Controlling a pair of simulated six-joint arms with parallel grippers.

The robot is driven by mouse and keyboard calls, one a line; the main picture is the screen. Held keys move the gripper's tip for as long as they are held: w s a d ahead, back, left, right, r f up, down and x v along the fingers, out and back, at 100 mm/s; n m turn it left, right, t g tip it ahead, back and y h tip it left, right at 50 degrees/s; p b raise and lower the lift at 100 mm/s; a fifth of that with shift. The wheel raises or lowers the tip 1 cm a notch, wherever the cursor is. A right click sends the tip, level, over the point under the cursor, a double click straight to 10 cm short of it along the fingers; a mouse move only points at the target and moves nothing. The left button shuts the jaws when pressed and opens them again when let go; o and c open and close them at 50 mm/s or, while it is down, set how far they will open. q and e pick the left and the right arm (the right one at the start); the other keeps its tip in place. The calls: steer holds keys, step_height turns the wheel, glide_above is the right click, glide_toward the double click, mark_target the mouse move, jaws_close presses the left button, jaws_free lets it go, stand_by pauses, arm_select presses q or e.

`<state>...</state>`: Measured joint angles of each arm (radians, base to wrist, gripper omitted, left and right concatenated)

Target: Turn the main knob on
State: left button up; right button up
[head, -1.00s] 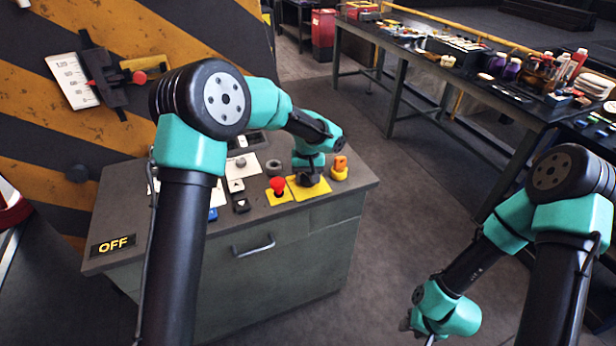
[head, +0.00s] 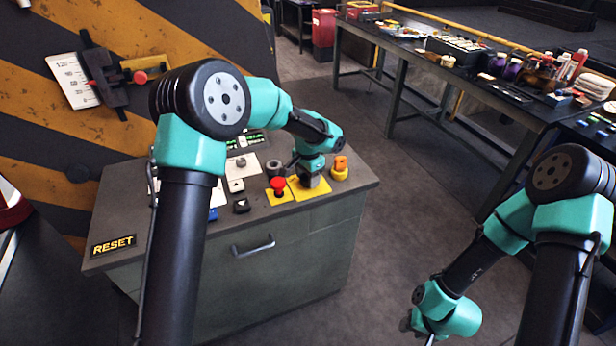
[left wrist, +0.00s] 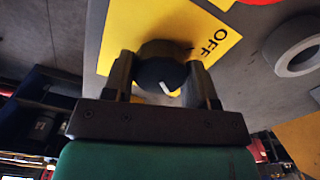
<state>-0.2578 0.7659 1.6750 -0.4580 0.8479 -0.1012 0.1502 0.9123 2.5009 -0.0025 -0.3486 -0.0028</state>
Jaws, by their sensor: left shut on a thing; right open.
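The main knob (left wrist: 158,68) is a dark round knob with a white pointer mark, on a yellow plate (left wrist: 125,25) lettered OFF. In the left wrist view my left gripper (left wrist: 160,75) has one finger on each side of the knob and is shut on it. In the head view my left gripper (head: 310,180) is over the yellow plate on the console top, and the arm mostly hides the knob.
A red mushroom button (head: 278,184) on a yellow base stands just left of the knob plate. An orange and yellow switch (head: 340,167) stands just right. A cluttered workbench (head: 440,75) stands at the back right.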

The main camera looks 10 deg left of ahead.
arm_select(q)
steer(key=shift+m, duration=0.5)
steer(key=o, duration=0.9)
steer(key=shift+o, duration=0.2)
step_height(320, 180, up, 18)
steer(key=shift+f, duration=0.25)
